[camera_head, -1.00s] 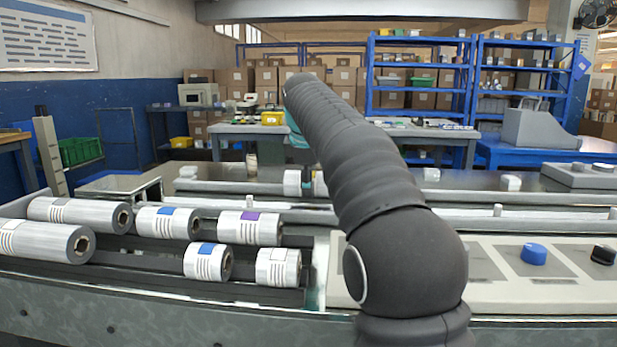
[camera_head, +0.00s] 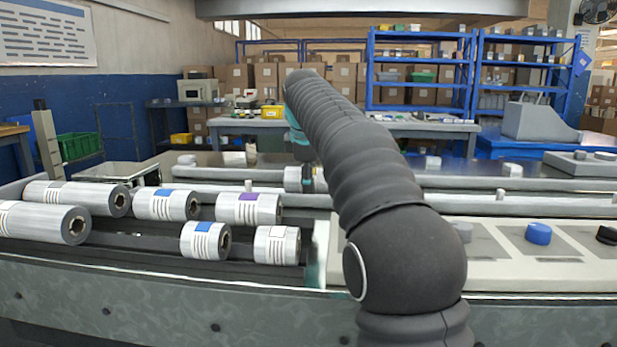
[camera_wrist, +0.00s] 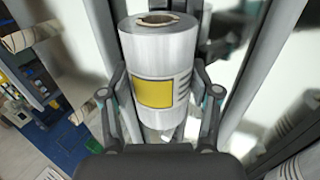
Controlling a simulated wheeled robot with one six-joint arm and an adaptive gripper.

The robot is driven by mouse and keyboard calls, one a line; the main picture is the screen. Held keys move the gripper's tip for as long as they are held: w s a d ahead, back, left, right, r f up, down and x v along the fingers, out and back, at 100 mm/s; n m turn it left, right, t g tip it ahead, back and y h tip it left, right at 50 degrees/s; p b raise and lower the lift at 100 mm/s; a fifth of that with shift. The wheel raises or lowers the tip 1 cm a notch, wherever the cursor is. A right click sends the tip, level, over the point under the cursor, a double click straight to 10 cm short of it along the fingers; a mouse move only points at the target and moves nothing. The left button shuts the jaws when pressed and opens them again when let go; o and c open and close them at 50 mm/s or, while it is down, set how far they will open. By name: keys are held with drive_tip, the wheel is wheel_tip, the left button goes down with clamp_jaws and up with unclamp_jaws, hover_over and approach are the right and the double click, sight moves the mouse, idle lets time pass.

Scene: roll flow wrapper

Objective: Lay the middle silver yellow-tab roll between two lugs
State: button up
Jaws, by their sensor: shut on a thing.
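The silver roll with a yellow tab (camera_wrist: 160,60) fills the middle of the wrist view, its open cardboard core at the top. My gripper (camera_wrist: 165,112) is shut on it, one finger at each side. In the head view the same roll (camera_head: 292,179) shows partly beside my gripper (camera_head: 307,183), over the long channel at the back. My arm covers part of the channel. I cannot tell whether the roll touches the channel.
Several silver rolls lie on the near left rack, including a purple-tab one (camera_head: 248,209) and blue-tab ones (camera_head: 167,204). A panel with a blue knob (camera_head: 538,233) is at right. Metal rails (camera_head: 440,198) run across behind it.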

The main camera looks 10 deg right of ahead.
drive_tip(key=shift+f, duration=0.45)
drive_tip(key=o, duration=1.5)
drive_tip(key=v, duration=1.2)
